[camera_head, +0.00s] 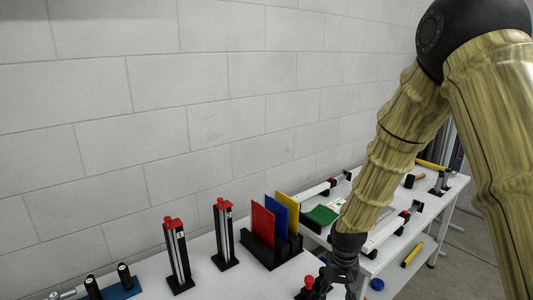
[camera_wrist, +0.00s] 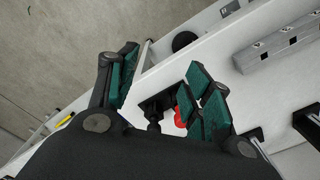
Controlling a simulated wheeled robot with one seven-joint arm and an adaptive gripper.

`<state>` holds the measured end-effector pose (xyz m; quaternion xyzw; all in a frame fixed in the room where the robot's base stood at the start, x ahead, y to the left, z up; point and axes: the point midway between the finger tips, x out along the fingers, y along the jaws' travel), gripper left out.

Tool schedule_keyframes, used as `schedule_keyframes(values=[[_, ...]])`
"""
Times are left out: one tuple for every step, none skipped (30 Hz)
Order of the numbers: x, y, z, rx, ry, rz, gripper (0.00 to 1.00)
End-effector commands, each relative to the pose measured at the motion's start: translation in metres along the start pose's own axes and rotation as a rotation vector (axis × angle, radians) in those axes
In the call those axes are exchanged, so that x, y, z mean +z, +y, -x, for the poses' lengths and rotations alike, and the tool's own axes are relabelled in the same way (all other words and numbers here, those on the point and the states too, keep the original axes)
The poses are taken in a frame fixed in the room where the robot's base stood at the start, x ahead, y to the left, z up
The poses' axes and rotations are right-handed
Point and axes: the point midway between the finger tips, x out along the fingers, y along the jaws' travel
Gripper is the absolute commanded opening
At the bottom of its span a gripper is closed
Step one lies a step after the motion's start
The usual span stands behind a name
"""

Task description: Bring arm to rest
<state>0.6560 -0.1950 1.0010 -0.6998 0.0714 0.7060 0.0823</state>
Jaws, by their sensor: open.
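My gripper (camera_wrist: 158,92) is open in the wrist view, with its green-padded fingers spread apart and nothing between the pads. A black fixture with a red knob (camera_wrist: 180,117) shows behind the right-hand fingers, below them; I cannot tell the exact gap. In the head view my arm comes down from the upper right, and my gripper (camera_head: 338,280) is low over the front edge of the white table (camera_head: 215,245). Its fingertips are partly cut off by the bottom of that view. The red-topped fixture (camera_head: 308,285) stands just left of it.
Two red-topped posts (camera_head: 178,255) (camera_head: 225,235) and a black rack with red, blue and yellow plates (camera_head: 263,222) stand on the table. A second white table (camera_head: 395,245) with clamps and tools lies to the right. A block wall (camera_head: 200,100) closes the back.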

Motion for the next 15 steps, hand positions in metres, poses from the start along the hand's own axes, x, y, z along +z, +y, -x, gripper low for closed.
schedule_keyframes(values=[[0.005, 0.002, -0.013, -0.002, -0.004, 0.002, 0.5], [0.008, 0.003, -0.019, -0.004, -0.005, 0.004, 0.5], [0.012, 0.004, -0.027, -0.006, -0.006, 0.007, 0.5], [0.016, 0.004, -0.035, -0.008, -0.008, 0.01, 0.5], [0.019, 0.005, -0.041, -0.01, -0.007, 0.013, 0.5], [0.024, 0.006, -0.052, -0.012, -0.009, 0.017, 0.5], [0.029, 0.007, -0.06, -0.014, -0.009, 0.02, 0.5], [0.034, 0.009, -0.069, -0.016, -0.011, 0.023, 0.5], [0.041, 0.011, -0.082, -0.019, -0.013, 0.028, 0.5], [0.047, 0.012, -0.092, -0.021, -0.013, 0.033, 0.5], [0.054, 0.014, -0.104, -0.023, -0.015, 0.037, 0.5], [0.065, 0.017, -0.12, -0.026, -0.016, 0.043, 0.5], [0.073, 0.019, -0.133, -0.028, -0.017, 0.049, 0.5], [0.083, 0.022, -0.145, -0.03, -0.018, 0.052, 0.5], [0.095, 0.026, -0.161, -0.032, -0.018, 0.058, 0.5]])
